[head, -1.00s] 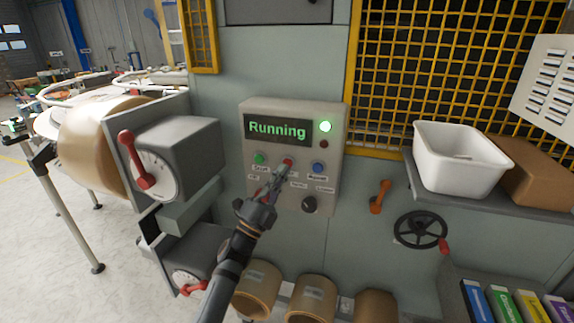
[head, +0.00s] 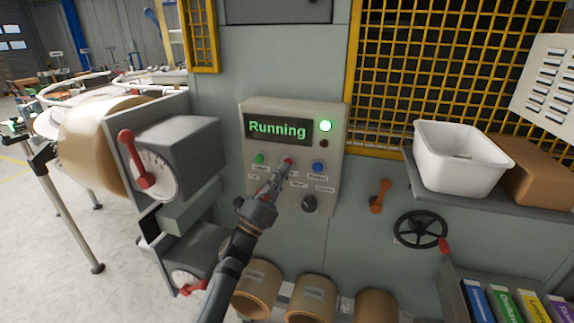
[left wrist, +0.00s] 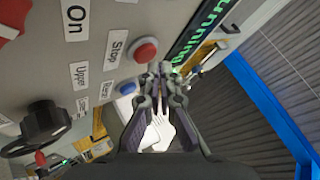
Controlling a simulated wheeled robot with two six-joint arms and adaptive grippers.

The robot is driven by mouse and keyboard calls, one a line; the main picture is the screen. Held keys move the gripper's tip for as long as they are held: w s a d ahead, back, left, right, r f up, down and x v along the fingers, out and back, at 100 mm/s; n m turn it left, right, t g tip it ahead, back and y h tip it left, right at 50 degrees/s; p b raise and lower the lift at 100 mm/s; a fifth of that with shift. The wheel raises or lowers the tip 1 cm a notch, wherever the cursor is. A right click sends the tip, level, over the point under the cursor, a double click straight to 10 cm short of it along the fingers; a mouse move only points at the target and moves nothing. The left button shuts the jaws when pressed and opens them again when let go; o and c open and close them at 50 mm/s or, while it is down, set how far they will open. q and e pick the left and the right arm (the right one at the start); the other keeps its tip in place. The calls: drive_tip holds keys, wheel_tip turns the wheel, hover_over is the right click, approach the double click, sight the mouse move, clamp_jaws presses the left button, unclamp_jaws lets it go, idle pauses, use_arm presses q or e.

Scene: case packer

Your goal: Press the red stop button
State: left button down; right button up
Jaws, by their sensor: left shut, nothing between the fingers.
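The red stop button (head: 288,161) sits on the grey control panel (head: 333,185) between a green button (head: 259,158) and a blue button (head: 318,168). In the left wrist view the red button (left wrist: 146,50), with a "Stop" label, lies just left of the shut fingertips (left wrist: 161,70). I cannot tell whether they touch it. My right gripper is not in view.
A black knob (head: 309,204) is low on the panel. A grey box with a red lever (head: 139,160) stands to the left. An orange handle (head: 379,195), a black handwheel (head: 420,230) and a white bin (head: 459,160) are to the right.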

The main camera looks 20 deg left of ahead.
use_arm(q)
drive_tip(key=shift+w, duration=0.6)
idle(0.7)
drive_tip(key=shift+s, duration=0.9)
drive_tip(key=s, duration=0.5)
drive_tip(key=shift+a+p, duration=0.1)
drive_tip(key=shift+p, duration=0.25)
idle(0.4)
